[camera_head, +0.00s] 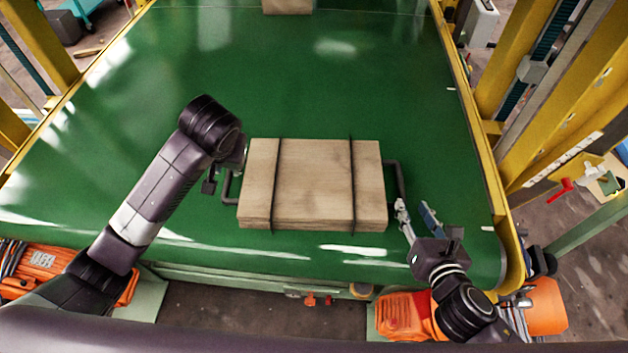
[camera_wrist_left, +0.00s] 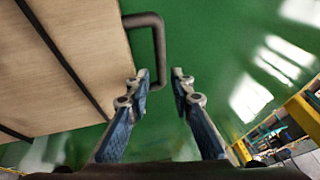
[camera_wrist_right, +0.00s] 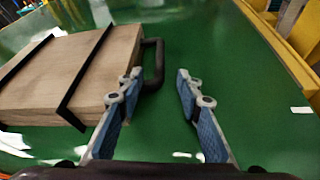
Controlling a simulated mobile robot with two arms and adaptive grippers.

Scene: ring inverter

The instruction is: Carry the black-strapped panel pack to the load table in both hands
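The panel pack (camera_head: 315,185) is a stack of pale wooden panels with two black straps and a dark handle at each end. It lies flat on the green surface. My left gripper (camera_head: 222,180) is at its left handle (camera_head: 229,187). In the left wrist view the fingers (camera_wrist_left: 163,85) are apart, with the handle (camera_wrist_left: 160,45) just ahead. My right gripper (camera_head: 416,212) is near the right handle (camera_head: 398,180). In the right wrist view the fingers (camera_wrist_right: 157,85) are apart, with the handle (camera_wrist_right: 157,60) ahead beside the left finger. Neither gripper is closed on a handle.
The green surface (camera_head: 290,80) is wide and mostly clear around the pack. Another wooden piece (camera_head: 287,6) lies at its far edge. Yellow rails (camera_head: 480,150) and posts (camera_head: 515,60) stand along the right side, and a yellow post (camera_head: 40,45) stands at the left.

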